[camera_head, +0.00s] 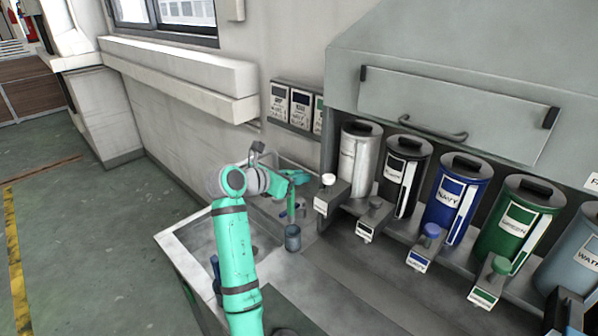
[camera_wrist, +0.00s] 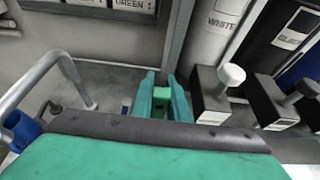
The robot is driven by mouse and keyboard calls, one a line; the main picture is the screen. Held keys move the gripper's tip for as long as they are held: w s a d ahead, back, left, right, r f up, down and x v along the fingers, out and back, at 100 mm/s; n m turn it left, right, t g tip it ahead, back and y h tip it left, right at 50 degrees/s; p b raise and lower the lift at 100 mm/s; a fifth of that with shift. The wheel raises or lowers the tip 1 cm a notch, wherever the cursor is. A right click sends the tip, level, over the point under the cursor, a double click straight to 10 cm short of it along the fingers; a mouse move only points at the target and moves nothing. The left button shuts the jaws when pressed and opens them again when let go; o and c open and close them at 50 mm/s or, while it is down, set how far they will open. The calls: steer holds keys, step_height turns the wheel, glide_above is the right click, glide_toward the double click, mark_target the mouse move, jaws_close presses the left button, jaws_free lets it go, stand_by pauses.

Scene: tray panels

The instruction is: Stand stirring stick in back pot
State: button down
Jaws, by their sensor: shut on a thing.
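My gripper (camera_head: 291,205) points down over the back of the sink counter, left of the dispensers. In the wrist view its two teal fingers (camera_wrist: 167,98) are close together with a small green piece (camera_wrist: 161,95) between them, likely the top of the stirring stick; the rest of the stick is hidden or too small to make out. A grey-blue pot (camera_head: 292,238) stands on the counter just below and in front of the gripper. A darker blue pot (camera_head: 216,272) is at the left, partly behind my arm; a blue pot (camera_wrist: 22,128) also shows at the left of the wrist view.
Labelled dispensers stand in a row at the right, white (camera_head: 360,160), black (camera_head: 404,175), navy (camera_head: 457,200) and green (camera_head: 517,225), with taps jutting forward. A curved grey pipe (camera_wrist: 62,62) rises left of my gripper. Label cards (camera_head: 300,107) hang on the wall behind.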

step_height(320, 180, down, 8)
steer(key=shift+d+f, duration=0.15)
steer(key=shift+d, duration=0.05)
stand_by(0.9)
steer(key=c, duration=1.6)
jaws_free()
steer(key=shift+w+d, duration=0.1)
steer(key=v, duration=1)
steer(key=shift+a, duration=0.35)
steer(key=shift+s+d, duration=0.1)
steer(key=shift+s, duration=0.15)
steer(key=shift+a, duration=0.2)
